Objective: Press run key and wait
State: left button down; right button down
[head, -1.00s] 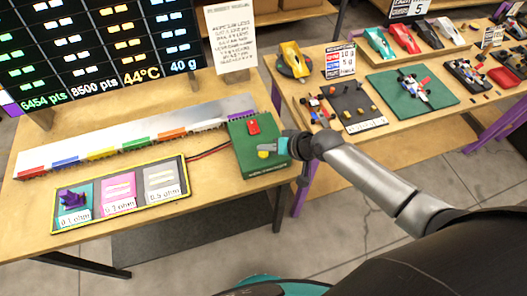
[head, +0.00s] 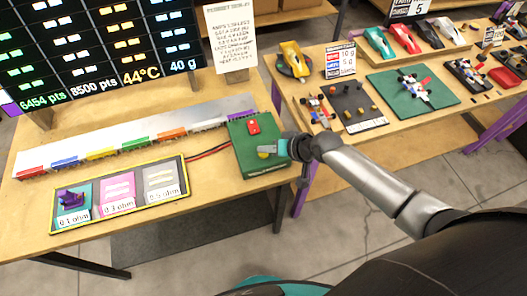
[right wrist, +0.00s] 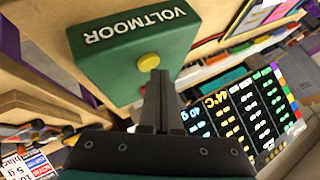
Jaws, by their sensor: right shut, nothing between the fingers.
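A green box (head: 243,131) marked VOLTMOOR stands at the right end of the left table. It carries a red button (head: 253,127) and a yellow button (head: 264,154); which one is the run key is not readable. My right gripper (head: 275,147) is shut and empty, its tips right at the yellow button. In the right wrist view the tips (right wrist: 159,76) overlap the lower edge of the yellow button (right wrist: 148,61) on the green box (right wrist: 125,35); I cannot tell whether they touch it. My left gripper is not in view.
A long slot track (head: 130,137) with coloured segments lies left of the box. In front is a tray (head: 120,222) of resistor plates, a purple piece (head: 70,198) on the left one. A dark score screen (head: 100,50) stands behind. Model cars cover the right table (head: 400,125).

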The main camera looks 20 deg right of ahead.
aim_at(267, 156)
jog(key=shift+f+b, duration=0.3)
jog(key=shift+f, duration=0.15)
dwell(0.3)
dwell(0.3)
jog(key=shift+r+p, duration=0.85)
jog(key=shift+p, duration=0.1)
jog(key=shift+r, duration=0.1)
notch_tip(267, 156, up, 5)
jog(key=p, duration=0.5)
dwell(0.4)
